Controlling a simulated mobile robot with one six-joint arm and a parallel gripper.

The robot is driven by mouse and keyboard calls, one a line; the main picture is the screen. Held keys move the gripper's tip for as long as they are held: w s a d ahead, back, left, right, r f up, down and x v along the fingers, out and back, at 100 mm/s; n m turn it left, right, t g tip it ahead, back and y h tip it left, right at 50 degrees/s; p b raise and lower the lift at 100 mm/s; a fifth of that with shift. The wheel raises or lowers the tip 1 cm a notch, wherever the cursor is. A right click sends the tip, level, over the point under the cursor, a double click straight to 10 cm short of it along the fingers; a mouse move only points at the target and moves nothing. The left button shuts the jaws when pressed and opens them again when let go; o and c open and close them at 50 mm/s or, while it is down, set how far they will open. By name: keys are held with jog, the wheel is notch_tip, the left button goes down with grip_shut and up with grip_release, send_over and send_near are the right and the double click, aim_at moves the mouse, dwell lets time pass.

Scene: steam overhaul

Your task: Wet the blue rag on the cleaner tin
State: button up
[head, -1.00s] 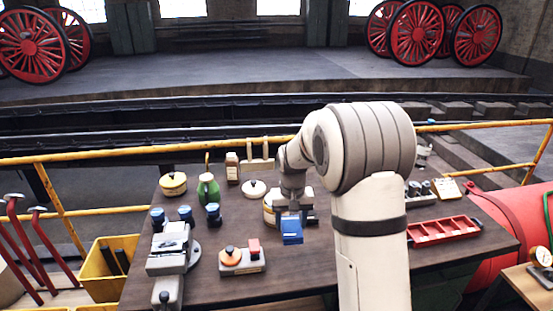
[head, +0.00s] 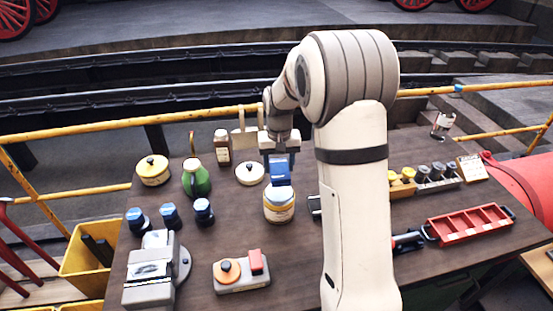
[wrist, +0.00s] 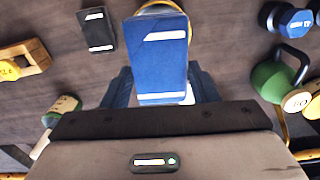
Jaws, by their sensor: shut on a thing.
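The blue rag (head: 280,172), a flat block with a white label, is held in my gripper (head: 281,152). It also fills the centre of the wrist view (wrist: 160,62), between the two fingers of my gripper (wrist: 160,92). The cleaner tin (head: 279,210), cream with a yellowish band, stands on the bench directly below the rag in the head view. The rag hides part of the tin's top, and I cannot tell whether they touch. In the wrist view the tin's yellow rim (wrist: 188,30) shows behind the rag.
A white lid with a dark knob (head: 250,173) lies left of the tin. A green jug (head: 197,181), a brown bottle (head: 222,148) and blue-capped pots (head: 170,216) stand further left. A red tray (head: 468,226) lies at right. The bench front is partly clear.

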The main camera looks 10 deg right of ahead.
jog(key=b, duration=0.3)
send_over(279, 189)
jog(key=shift+a+f, duration=0.1)
jog(key=shift+f, duration=2.7)
jog(key=shift+f+b, duration=0.8)
jog(key=shift+f, duration=0.2)
jog(key=shift+r, duration=0.1)
jog(key=shift+r+p, duration=2.15)
jog(key=shift+r, duration=1.35)
jog(key=shift+f, duration=0.1)
